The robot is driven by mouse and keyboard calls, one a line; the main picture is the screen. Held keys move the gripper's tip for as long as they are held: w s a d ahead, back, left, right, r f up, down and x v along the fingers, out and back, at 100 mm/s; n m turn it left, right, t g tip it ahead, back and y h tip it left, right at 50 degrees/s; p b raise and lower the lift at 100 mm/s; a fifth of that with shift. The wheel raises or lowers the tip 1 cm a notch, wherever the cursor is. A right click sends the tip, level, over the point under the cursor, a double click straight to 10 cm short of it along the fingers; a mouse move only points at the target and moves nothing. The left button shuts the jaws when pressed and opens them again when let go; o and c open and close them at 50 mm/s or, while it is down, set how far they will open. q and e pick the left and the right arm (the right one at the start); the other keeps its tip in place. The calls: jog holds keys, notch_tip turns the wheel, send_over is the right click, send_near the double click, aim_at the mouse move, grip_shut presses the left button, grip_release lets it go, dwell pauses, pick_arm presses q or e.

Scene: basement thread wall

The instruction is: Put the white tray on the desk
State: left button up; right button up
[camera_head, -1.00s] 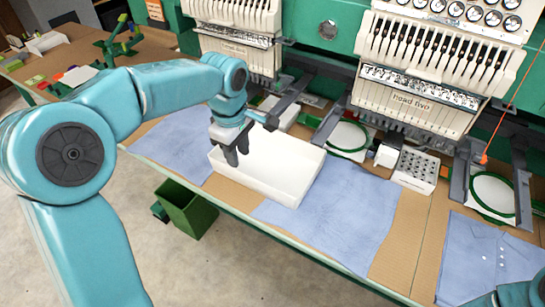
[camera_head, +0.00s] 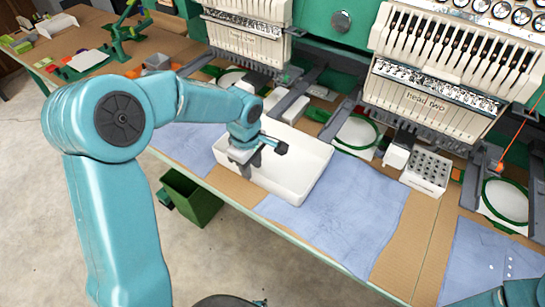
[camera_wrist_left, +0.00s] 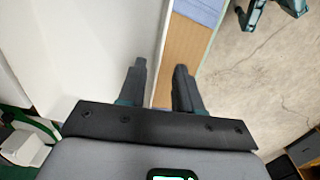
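The white tray (camera_head: 303,185) is an open, shallow box on the machine table (camera_head: 235,187), partly on a blue cloth. It looks empty. My left gripper (camera_head: 248,163) points down at its near left wall. In the left wrist view, the two fingers (camera_wrist_left: 159,85) are apart, one over the inside of the tray (camera_wrist_left: 80,50) and one outside, with the wall's rim between them. I cannot see contact. A brown wooden desk (camera_head: 150,48) stands at the back left. My right gripper is not in view; only a bit of my right arm shows at the bottom right.
Embroidery machine heads (camera_head: 432,75) rise behind the tray, with green hoops (camera_head: 353,138) below. A white box with holes (camera_head: 427,171) stands to the right. A green bin (camera_head: 192,195) is on the floor below the table edge. The desk's front part is fairly clear.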

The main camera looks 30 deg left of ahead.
aim_at(255, 182)
pick_arm(q)
jog(key=f, duration=0.3)
jog(key=f+p, duration=0.1)
jog(key=f, duration=0.1)
jog(key=shift+w+f, duration=0.25)
jog(key=shift+w+d, duration=0.1)
jog(key=shift+w, duration=0.05)
jog(key=shift+c, duration=0.6)
grip_shut()
jog(key=shift+r, duration=0.1)
